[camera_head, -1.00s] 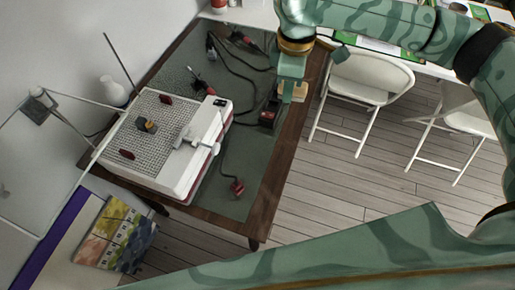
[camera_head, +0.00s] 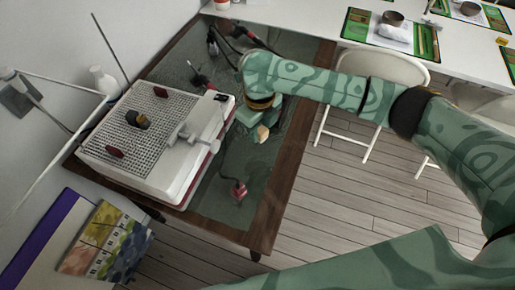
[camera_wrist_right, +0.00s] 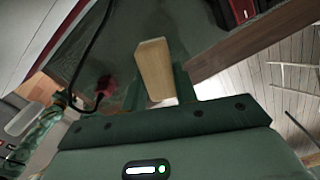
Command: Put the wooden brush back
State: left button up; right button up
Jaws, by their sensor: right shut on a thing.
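The wooden brush shows as a pale block in the right wrist view (camera_wrist_right: 155,70), between the two fingers of my right gripper (camera_wrist_right: 160,95). In the head view its pale end (camera_head: 262,132) shows just below my right gripper (camera_head: 257,125), over the dark green mat, right of the white machine. The gripper is shut on the brush. The brush's bristles cannot be made out.
A white machine with a mesh top (camera_head: 118,128) fills the workbench's left side. A red-ended tool (camera_head: 239,190) and black cords lie on the green mat (camera_head: 222,205). A white vase (camera_head: 104,82) stands behind the machine. White chairs (camera_head: 385,68) stand to the right.

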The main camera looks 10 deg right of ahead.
aim_at(259, 153)
notch_tip(259, 153, down, 8)
jog(key=b, duration=0.3)
jog(key=shift+f, duration=0.25)
pick_arm(q)
jog(key=f, duration=0.1)
jog(key=s+f, duration=0.1)
jog(key=f, duration=0.1)
jog(key=shift+s+a+f, duration=0.1)
jog(key=shift+s+f, duration=0.05)
jog(key=shift+f, duration=0.15)
pick_arm(e)
jog(key=shift+r, duration=0.1)
jog(key=o, duration=0.9)
pick_arm(q)
jog(key=shift+s, duration=0.1)
pick_arm(e)
jog(key=shift+o, duration=0.2)
pick_arm(q)
jog(key=r+p, duration=0.1)
jog(key=w+r+p, duration=0.1)
jog(key=r+p, duration=0.1)
jog(key=w+r+p, duration=0.1)
jog(key=r+p, duration=0.1)
pick_arm(e)
notch_tip(259, 153, up, 12)
jog(key=shift+r, duration=0.1)
